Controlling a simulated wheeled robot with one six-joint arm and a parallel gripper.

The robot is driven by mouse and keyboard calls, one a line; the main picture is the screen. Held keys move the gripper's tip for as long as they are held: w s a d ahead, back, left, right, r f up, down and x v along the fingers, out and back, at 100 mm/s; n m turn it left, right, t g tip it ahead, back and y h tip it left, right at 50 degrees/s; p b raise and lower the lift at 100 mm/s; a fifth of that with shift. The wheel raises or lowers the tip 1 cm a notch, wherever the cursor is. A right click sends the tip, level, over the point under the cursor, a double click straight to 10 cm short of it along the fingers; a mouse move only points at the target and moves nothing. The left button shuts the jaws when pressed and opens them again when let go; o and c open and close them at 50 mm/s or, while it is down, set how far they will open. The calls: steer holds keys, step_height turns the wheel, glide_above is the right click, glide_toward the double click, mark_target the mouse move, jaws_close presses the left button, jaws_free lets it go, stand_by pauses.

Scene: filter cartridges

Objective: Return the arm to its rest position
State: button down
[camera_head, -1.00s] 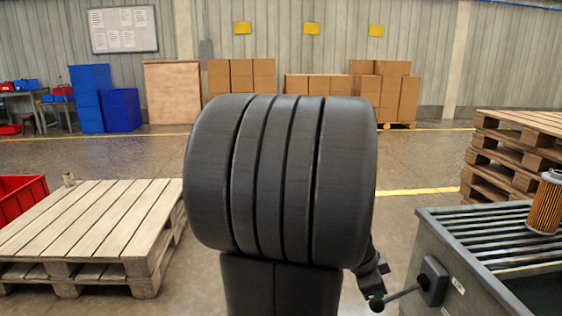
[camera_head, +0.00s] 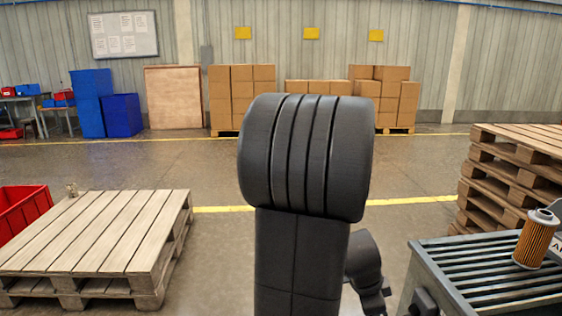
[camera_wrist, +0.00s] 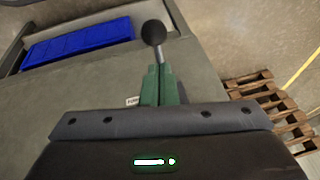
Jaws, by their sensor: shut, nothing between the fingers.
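My gripper (camera_wrist: 159,84) shows in the wrist view with its two green fingers together and nothing held. Just beyond the fingertips, in that view, is a lever with a round black knob (camera_wrist: 153,32); I cannot tell the gap between them. In the head view my folded dark arm fills the middle and hides the gripper. An orange pleated filter cartridge (camera_head: 535,242) with a grey cap stands upright on the slatted top of a grey bench (camera_head: 430,262) at the right.
A low wooden pallet (camera_head: 100,235) lies at the left beside a red bin (camera_head: 22,208). Stacked pallets (camera_head: 490,185) stand behind the bench. A blue container (camera_wrist: 78,44) shows in the wrist view. Open floor lies ahead, with cardboard boxes (camera_head: 240,90) by the wall.

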steer(key=r+y+p, duration=0.1)
steer(key=p, duration=0.3)
steer(key=d+r+y+p, duration=0.1)
steer(key=p, duration=0.2)
steer(key=r+y+p, duration=0.1)
steer(key=p, duration=0.3)
steer(key=shift+w+d+r+p, duration=0.1)
steer(key=shift+d+r+p, duration=0.1)
steer(key=shift+d+p, duration=0.15)
stand_by(0.4)
